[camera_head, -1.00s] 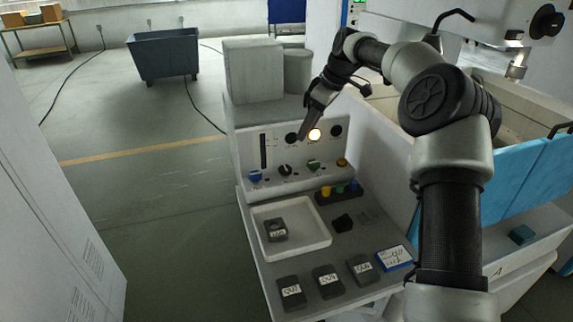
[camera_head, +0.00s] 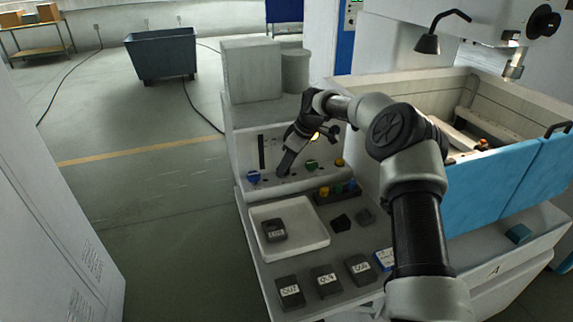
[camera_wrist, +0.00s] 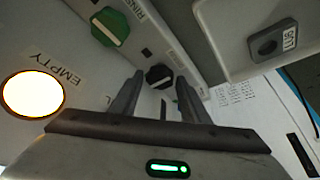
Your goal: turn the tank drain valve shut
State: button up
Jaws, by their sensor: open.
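A black knob (camera_wrist: 158,76) is on the grey control panel (camera_head: 258,137). In the wrist view it shows between and beyond my fingertips, with no contact that I can make out. Its label cannot be read, so I cannot confirm that it is the drain valve. My gripper (camera_wrist: 160,90) is open, empty and pointed at this knob. In the head view my gripper (camera_head: 285,168) is at the panel's lower row and hides the knob. A green knob (camera_wrist: 110,27) sits next to a partly seen label. A lamp (camera_wrist: 32,94) marked EMPTY glows.
A blue knob (camera_head: 253,177) is left of my gripper, and a yellow button (camera_head: 339,162) is right. Below are a white tray (camera_head: 318,240) with a dark block, several labelled blocks and a rack (camera_head: 335,197) of coloured pieces. The open tank (camera_head: 455,88) stands right.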

jog(key=shift+c, duration=0.5)
jog(key=c, duration=0.7)
jog(key=shift+m+b, duration=0.3)
jog(key=shift+s+a+f+m+t+h+b, duration=0.15)
jog(key=shift+m+t+h+b, duration=0.3)
jog(key=shift+m+b, duration=0.7)
jog(key=m, duration=0.1)
jog(key=m+h+b, duration=0.1)
jog(key=m, duration=0.1)
jog(key=m+t+b, duration=0.1)
jog(key=shift+s+a+m+h, duration=0.1)
jog(key=shift+a+m+h, duration=0.15)
jog(key=shift+m, duration=0.1)
jog(key=m, duration=0.1)
jog(key=m+h, duration=0.1)
jog(key=m, duration=0.1)
jog(key=m+h, duration=0.1)
jog(key=m, duration=0.1)
jog(key=shift+a+r+b, duration=0.2)
jog(key=shift+a+b, duration=0.05)
jog(key=shift+b, duration=0.15)
jog(key=m+h, duration=0.1)
jog(key=m, duration=0.1)
jog(key=m+p, duration=0.1)
jog(key=m, duration=0.2)
jog(key=shift+a+h, duration=0.1)
jog(key=shift+h, duration=0.3)
jog(key=shift+m+g, duration=0.25)
jog(key=shift+m, duration=0.05)
